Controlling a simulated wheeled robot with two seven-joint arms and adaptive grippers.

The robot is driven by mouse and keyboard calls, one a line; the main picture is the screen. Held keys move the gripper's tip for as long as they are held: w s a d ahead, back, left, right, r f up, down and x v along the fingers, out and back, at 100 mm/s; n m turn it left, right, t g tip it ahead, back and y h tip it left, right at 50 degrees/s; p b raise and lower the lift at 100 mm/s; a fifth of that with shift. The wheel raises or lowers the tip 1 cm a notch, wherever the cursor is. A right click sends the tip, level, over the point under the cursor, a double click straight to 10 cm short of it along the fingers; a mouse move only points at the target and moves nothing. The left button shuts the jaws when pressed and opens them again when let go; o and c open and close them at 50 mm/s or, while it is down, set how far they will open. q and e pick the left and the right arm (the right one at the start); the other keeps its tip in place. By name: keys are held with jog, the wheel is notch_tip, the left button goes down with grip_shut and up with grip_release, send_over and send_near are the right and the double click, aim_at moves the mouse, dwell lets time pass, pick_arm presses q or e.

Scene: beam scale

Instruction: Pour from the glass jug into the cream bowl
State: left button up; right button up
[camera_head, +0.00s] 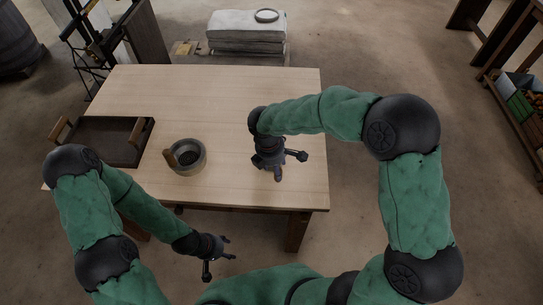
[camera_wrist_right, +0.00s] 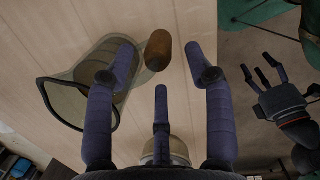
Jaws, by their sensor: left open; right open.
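The clear glass jug (camera_wrist_right: 90,72), with a dark rim and a brown wooden handle (camera_wrist_right: 158,50), is in the right wrist view. My left gripper (camera_head: 222,257) is open and empty, off the table's front edge.
A dark tray (camera_head: 98,155) with wooden handles sits at the table's left. The wooden table (camera_head: 215,95) is clear at the back. A pale stack (camera_head: 246,33) stands on the floor behind it, and a shelf with crates (camera_head: 520,105) is far right.

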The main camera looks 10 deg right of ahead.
jog(key=f+b, duration=0.1)
jog(key=f, duration=0.1)
jog(key=d+f+b, duration=0.1)
jog(key=f, duration=0.1)
jog(key=shift+f, duration=0.4)
jog(key=shift+r, duration=0.1)
grip_shut()
jog(key=shift+w, duration=0.1)
jog(key=shift+r, duration=0.15)
